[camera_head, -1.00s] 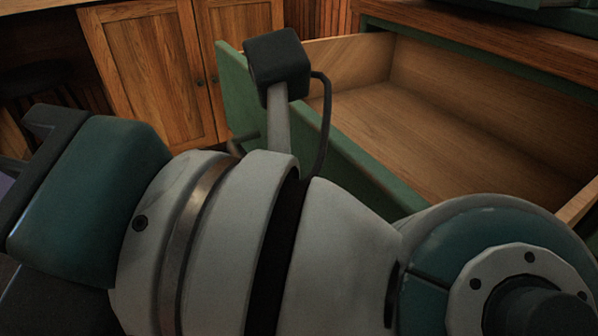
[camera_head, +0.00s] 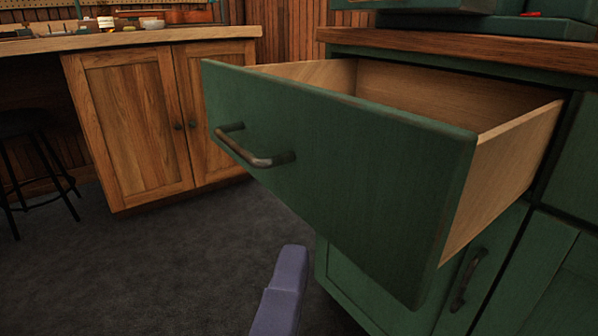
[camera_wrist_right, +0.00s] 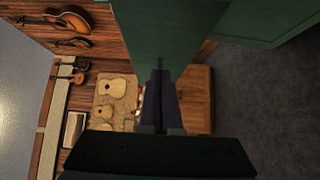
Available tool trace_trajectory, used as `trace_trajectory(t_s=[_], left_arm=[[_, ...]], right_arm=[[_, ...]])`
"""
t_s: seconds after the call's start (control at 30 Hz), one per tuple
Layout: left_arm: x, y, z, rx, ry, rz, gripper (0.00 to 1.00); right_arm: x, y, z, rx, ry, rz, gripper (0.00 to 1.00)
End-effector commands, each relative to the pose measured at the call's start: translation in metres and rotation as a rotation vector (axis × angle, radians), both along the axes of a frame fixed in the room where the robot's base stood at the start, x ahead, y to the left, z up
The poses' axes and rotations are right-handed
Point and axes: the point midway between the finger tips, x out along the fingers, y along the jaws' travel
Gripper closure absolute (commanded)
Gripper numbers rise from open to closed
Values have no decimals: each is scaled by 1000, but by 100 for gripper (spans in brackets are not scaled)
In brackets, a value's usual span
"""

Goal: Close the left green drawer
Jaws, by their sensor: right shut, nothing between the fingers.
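The green drawer (camera_head: 330,150) stands pulled far out of the cabinet in the head view, its wooden inside empty where it shows. Its front has a dark bar handle (camera_head: 258,158). My right gripper (camera_head: 292,255) shows as a purple-grey shape at the bottom of the head view, below the drawer front. In the right wrist view the right gripper (camera_wrist_right: 158,68) is shut and empty, its fingers pointing at a green panel (camera_wrist_right: 155,30). I cannot tell whether they touch it. My left gripper is not in view.
The green cabinet has a wooden top (camera_head: 460,45) and a lower door with a handle (camera_head: 468,280). A wooden cupboard (camera_head: 130,120) stands behind at the left, with a black stool (camera_head: 35,150) beside it. Dark floor (camera_head: 170,250) lies open in front.

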Motion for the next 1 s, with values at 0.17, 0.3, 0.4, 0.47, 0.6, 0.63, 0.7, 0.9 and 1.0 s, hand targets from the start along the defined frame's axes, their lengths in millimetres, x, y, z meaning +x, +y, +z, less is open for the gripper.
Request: trace_trajectory(t_s=[0.17, 0.3, 0.4, 0.47, 0.6, 0.63, 0.7, 0.9, 1.0], left_arm=[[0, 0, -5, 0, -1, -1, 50], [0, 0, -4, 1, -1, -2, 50], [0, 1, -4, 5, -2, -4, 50], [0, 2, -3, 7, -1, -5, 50], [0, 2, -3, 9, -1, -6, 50], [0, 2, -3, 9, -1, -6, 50], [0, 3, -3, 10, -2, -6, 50], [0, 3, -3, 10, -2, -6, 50], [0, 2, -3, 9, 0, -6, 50]], right_arm=[[40, -6, 0, 1, -4, -1, 100], [61, -18, 1, -1, -1, 0, 100], [68, -29, 0, 0, -1, 1, 100], [72, -34, 0, 0, -1, 2, 100], [76, -39, 0, 0, 1, 3, 100], [77, -40, 0, 0, 0, 4, 100], [77, -40, 0, 0, 0, 4, 100], [77, -40, 0, 0, 0, 3, 100], [77, -41, 0, 0, 0, 3, 100]])
